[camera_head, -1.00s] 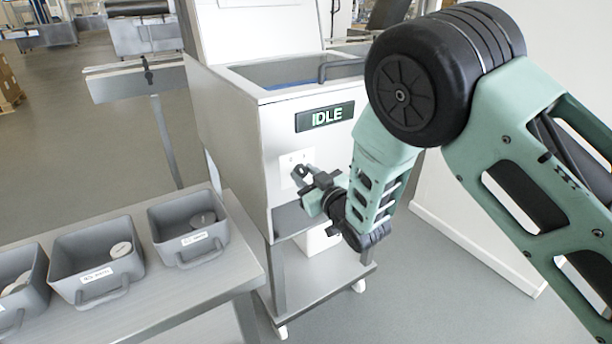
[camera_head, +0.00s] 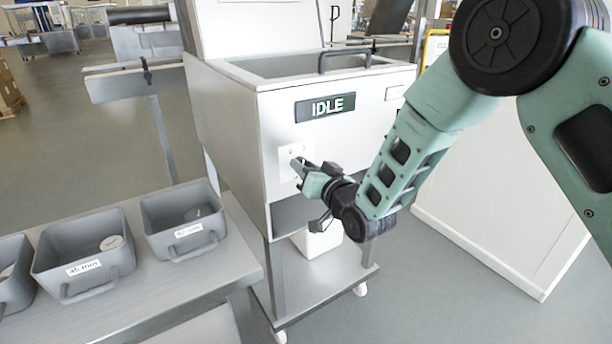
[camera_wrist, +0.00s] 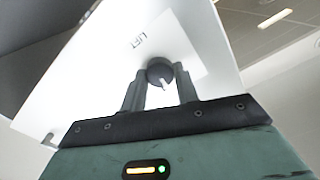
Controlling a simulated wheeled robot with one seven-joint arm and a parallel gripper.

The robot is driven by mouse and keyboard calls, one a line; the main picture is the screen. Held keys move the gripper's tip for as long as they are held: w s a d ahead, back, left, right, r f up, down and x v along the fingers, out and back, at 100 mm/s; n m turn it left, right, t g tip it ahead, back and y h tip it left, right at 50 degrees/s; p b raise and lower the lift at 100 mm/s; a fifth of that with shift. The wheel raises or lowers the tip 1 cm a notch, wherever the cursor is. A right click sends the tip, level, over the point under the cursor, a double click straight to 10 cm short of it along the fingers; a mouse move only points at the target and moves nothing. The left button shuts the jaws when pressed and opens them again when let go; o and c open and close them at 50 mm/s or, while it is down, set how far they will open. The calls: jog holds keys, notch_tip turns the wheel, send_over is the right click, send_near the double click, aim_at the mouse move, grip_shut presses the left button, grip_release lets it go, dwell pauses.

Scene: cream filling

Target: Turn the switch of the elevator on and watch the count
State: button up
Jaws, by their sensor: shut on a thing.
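The elevator machine (camera_head: 235,140) is a pale box on a wheeled stand. Its display (camera_head: 325,107) reads IDLE in light letters. Below the display is a white switch plate (camera_head: 288,160), which shows in the wrist view as a plate (camera_wrist: 190,38) with a short label. The switch is a round dark knob (camera_wrist: 160,71) with a light pointer mark. My gripper (camera_head: 302,165) is at the plate. In the wrist view my gripper (camera_wrist: 160,88) has a finger on each side of the knob and is shut on it. Part of the knob is hidden by the fingers.
Several grey bins (camera_head: 85,262) with labels and round discs stand on a metal table (camera_head: 190,285) at left. A dark handle (camera_head: 345,52) sits on the machine's top. A white panel (camera_head: 500,190) stands at right. Floor between is clear.

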jog(key=m+b, duration=0.2)
jog(key=m, duration=0.3)
dwell(0.6)
jog(key=o, duration=1)
jog(key=shift+c, duration=0.2)
jog(key=shift+s+d, duration=0.1)
jog(key=b+v, duration=0.1)
jog(key=v, duration=1.6)
jog(key=shift+s+d, duration=0.1)
